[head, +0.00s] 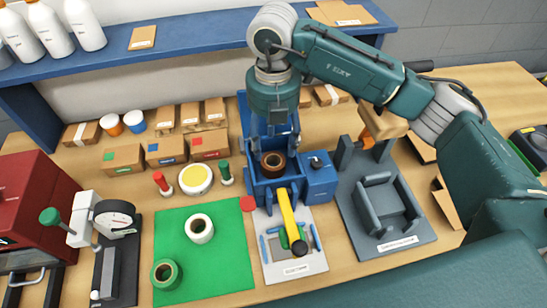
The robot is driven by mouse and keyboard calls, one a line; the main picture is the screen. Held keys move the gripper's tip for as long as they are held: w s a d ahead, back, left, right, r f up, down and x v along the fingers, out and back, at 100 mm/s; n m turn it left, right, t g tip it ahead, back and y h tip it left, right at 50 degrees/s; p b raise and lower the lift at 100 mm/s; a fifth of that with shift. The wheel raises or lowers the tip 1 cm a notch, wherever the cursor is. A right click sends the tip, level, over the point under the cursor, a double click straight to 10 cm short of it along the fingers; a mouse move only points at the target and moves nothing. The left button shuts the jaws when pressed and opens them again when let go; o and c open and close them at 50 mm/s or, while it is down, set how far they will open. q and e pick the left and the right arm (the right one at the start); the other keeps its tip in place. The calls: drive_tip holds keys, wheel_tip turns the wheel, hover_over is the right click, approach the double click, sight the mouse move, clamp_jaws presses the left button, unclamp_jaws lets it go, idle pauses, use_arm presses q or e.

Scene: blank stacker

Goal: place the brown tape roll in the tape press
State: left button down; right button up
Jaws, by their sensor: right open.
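The brown tape roll (272,165) sits in the blue cradle of the tape press (262,187), its open core facing up. The press has a blue frame, a yellow lever (288,215) pointing toward the front and a pale base plate. My right gripper (273,146) points down just above and behind the roll, its fingers apart. Whether a finger still touches the roll cannot be told. The roll's back edge is partly hidden by the gripper. My left gripper is out of view.
Left of the press, a green mat (228,262) holds a white roll (199,228) and a green tape roll (165,274). A grey fixture (388,205) stands to the right. Small boxes line the back below a blue shelf (190,37). A dial gauge (114,218) is at left.

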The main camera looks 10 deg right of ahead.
wheel_tip(320, 180, up, 4)
drive_tip(key=shift+r+b, duration=0.2)
drive_tip(key=shift+b, duration=0.15)
